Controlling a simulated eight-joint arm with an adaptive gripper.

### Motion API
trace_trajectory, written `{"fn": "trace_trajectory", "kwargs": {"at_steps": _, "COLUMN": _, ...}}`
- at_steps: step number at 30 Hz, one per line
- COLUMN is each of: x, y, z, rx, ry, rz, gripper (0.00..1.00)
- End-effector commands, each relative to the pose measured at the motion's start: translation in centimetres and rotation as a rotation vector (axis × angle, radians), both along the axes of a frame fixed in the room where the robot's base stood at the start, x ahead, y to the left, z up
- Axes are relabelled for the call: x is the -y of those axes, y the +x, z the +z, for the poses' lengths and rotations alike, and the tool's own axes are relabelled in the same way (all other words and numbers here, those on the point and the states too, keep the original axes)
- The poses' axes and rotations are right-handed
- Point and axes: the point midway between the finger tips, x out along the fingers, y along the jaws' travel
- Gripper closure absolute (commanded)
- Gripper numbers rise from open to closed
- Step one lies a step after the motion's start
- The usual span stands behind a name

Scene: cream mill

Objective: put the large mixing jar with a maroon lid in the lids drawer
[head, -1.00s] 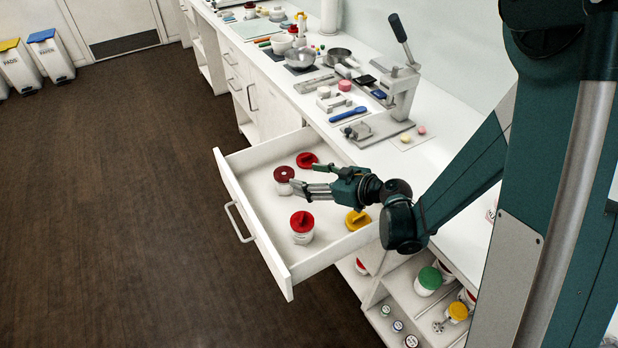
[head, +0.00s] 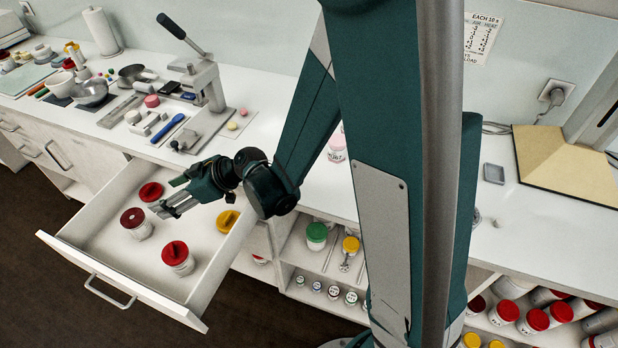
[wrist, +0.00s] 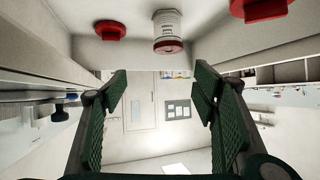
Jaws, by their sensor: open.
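The white jar with a maroon lid (head: 137,224) stands upright on the floor of the open lids drawer (head: 112,297). In the wrist view the jar (wrist: 168,28) appears upside down, beyond the fingertips and centred between them. My gripper (head: 168,207) is over the drawer, to the right of the jar, with its fingers pointing left towards it. In the wrist view my gripper (wrist: 161,73) has its fingers spread with nothing between them. A gap separates the fingertips from the jar.
The counter above carries a lever press (head: 205,82) and bowls. Open shelves right of the drawer hold a green-lidded jar (head: 317,235).

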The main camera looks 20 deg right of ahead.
Motion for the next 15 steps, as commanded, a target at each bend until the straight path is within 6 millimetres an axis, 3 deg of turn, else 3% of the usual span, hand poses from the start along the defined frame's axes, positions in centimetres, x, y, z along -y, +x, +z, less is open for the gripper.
{"fn": "trace_trajectory", "kwargs": {"at_steps": 15, "x": 7.2, "y": -1.9, "z": 4.7, "rx": -0.125, "ry": -0.096, "rz": -0.182, "gripper": 0.41}}
